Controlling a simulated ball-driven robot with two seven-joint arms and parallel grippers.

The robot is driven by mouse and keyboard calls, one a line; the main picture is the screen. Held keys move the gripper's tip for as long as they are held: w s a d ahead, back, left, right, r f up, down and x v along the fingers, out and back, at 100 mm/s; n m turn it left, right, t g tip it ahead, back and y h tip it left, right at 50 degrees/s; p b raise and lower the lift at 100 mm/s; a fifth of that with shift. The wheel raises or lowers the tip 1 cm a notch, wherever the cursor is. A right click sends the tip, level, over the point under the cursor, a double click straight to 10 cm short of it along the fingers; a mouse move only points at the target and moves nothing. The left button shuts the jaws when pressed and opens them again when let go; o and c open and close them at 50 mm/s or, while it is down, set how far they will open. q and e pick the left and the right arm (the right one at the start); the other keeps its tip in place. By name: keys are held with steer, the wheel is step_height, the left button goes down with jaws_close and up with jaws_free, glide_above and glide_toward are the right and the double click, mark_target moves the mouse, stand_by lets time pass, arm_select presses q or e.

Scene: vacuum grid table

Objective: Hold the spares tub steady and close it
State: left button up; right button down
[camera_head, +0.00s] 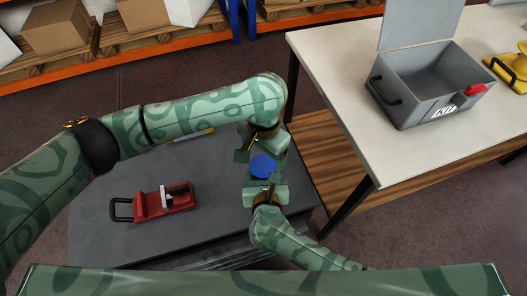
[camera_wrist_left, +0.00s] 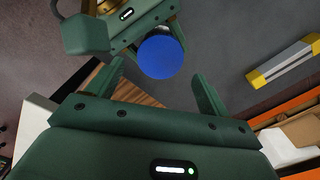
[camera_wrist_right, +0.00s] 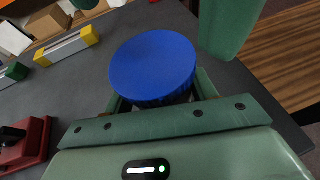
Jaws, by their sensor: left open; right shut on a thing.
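The spares tub shows as a round blue lid (camera_head: 262,167) above the dark grey table; its body is mostly hidden beneath the lid and gripper. My right gripper (camera_head: 265,185) is shut on the tub from the near side. In the right wrist view the lid (camera_wrist_right: 153,62) covers the fingertips. My left gripper (camera_head: 250,143) is open and empty, just beyond the lid. In the left wrist view its fingers (camera_wrist_left: 158,72) are spread, with the blue lid (camera_wrist_left: 162,56) ahead between them, apart from it. I cannot tell how firmly the lid is seated.
A red tool with a black handle (camera_head: 155,204) lies on the dark grey table (camera_head: 105,240) at left. A grey bar with yellow ends (camera_wrist_right: 66,46) lies behind. An open grey box (camera_head: 425,85) stands on the pale table (camera_head: 345,100) at right. Shelves (camera_head: 150,45) stand behind.

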mark_target(263, 166)
arm_select(q)
steer(key=shift+w+d+r, duration=0.1)
steer(key=shift+w+r, duration=0.15)
steer(key=shift+r, duration=0.2)
steer(key=r+n, duration=0.1)
steer(key=n, duration=0.2)
steer(key=shift+r+n, duration=0.2)
steer(key=shift+n, duration=0.1)
steer(key=n, duration=0.4)
steer(key=shift+s+r, duration=0.1)
steer(key=shift+r, duration=0.3)
steer(key=n, duration=0.4)
steer(key=shift+s, duration=0.1)
steer(key=shift+f, duration=3.95)
steer(key=c, duration=1)
steer(key=m, duration=0.6)
